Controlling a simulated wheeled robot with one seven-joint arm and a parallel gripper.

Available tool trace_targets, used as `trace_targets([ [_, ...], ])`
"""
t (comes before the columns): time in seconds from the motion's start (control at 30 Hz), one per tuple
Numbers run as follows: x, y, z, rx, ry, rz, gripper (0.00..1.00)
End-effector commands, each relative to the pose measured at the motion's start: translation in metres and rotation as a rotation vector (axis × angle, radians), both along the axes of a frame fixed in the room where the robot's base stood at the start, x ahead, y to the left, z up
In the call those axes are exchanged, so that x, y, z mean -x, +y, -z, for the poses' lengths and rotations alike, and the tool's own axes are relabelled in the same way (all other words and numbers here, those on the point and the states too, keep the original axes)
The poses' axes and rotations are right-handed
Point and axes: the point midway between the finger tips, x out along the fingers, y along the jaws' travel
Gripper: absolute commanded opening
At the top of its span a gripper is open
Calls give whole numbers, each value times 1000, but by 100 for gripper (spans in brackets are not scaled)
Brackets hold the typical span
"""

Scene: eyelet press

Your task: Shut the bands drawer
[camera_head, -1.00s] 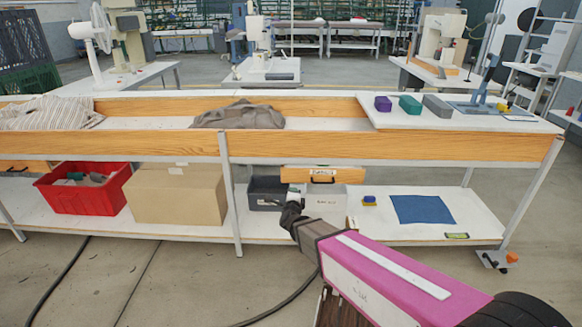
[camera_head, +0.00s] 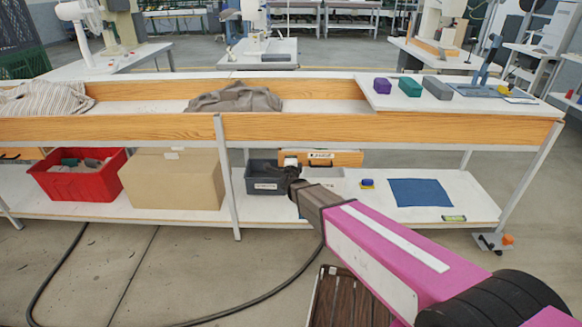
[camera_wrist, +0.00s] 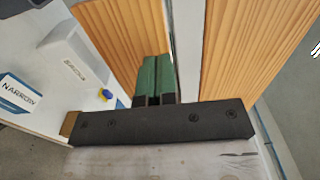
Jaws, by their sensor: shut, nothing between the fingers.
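The bands drawer shows in the head view as a light wood front (camera_head: 347,159) with a dark handle and small label, under the bench's wooden apron. How far it stands out is hard to tell. My gripper (camera_head: 291,170) is at the left end of this front, small and partly hidden by my arm. In the wrist view my gripper (camera_wrist: 154,82) has its green-padded fingers together, with nothing between them. Wood panels lie on both sides of the fingers; I cannot tell whether they touch.
Under the bench, the lower shelf holds a red bin (camera_head: 78,178), a cardboard box (camera_head: 172,180), a grey bin (camera_head: 262,178) and a blue cloth (camera_head: 420,192). A bench leg (camera_head: 228,180) stands left of my gripper. In the wrist view, a box labelled NARROW (camera_wrist: 20,95) shows at left.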

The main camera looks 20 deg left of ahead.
Motion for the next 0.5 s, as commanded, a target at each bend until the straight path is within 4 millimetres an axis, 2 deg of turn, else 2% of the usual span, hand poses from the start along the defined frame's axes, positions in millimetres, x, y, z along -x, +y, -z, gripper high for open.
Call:
trace_targets([
  [0.03,-8,3,1,0,0,0,0],
  [0.2,-17,4,0,1,1,0,0],
  [0.5,-18,4,0,0,1,0,0],
])
